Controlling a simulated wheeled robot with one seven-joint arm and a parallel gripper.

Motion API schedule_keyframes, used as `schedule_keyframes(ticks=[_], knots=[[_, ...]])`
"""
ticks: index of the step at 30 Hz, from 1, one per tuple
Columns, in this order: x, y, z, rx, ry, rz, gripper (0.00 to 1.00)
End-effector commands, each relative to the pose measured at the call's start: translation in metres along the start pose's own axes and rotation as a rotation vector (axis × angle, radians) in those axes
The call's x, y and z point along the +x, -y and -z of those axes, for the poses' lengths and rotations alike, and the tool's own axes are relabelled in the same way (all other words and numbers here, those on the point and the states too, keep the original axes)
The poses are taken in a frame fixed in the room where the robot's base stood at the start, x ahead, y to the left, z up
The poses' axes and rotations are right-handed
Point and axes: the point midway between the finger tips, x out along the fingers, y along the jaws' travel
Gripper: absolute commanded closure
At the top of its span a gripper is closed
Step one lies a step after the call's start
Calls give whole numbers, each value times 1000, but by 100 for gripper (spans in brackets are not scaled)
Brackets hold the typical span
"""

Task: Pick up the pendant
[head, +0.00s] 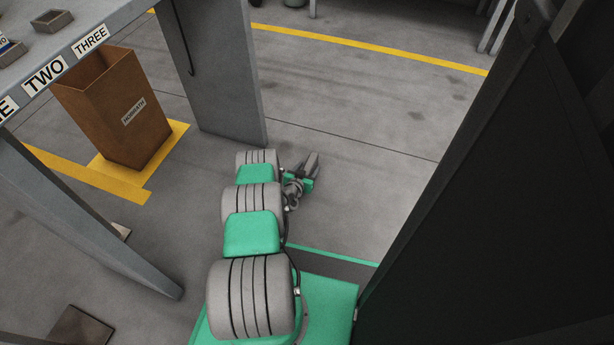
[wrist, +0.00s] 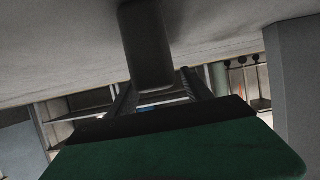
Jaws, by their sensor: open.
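In the head view my gripper (head: 309,159) is out past the end of my arm, low over the grey floor and right of a grey upright panel. Its two fingers are spread and no object shows between them. In the wrist view my gripper (wrist: 161,82) shows two dark fingers, apart, beyond its green body. A dark rounded block (wrist: 146,45) comes down from the top of that view, in front of the gap between the fingers. I cannot tell whether this block is the pendant. I cannot make out the pendant with certainty in the head view.
A bench (head: 120,22) labelled TWO and THREE stands left, with small trays on it. A brown bin (head: 125,118) stands below it. The grey upright panel (head: 215,70) has a dark cable or hook. A dark panel (head: 480,220) blocks the right. Open floor lies between.

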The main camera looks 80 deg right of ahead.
Motion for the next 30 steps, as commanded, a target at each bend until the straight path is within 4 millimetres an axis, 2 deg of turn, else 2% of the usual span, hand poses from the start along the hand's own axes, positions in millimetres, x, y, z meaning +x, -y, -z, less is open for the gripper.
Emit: schedule_keyframes(ticks=[1, 3, 10, 30], knots=[[10, 1, -4, 2, -2, 0, 42], [16, 2, -1, 1, -2, 2, 42], [15, 4, 1, -2, 0, 6, 43], [15, 4, 0, -2, 1, 6, 97]])
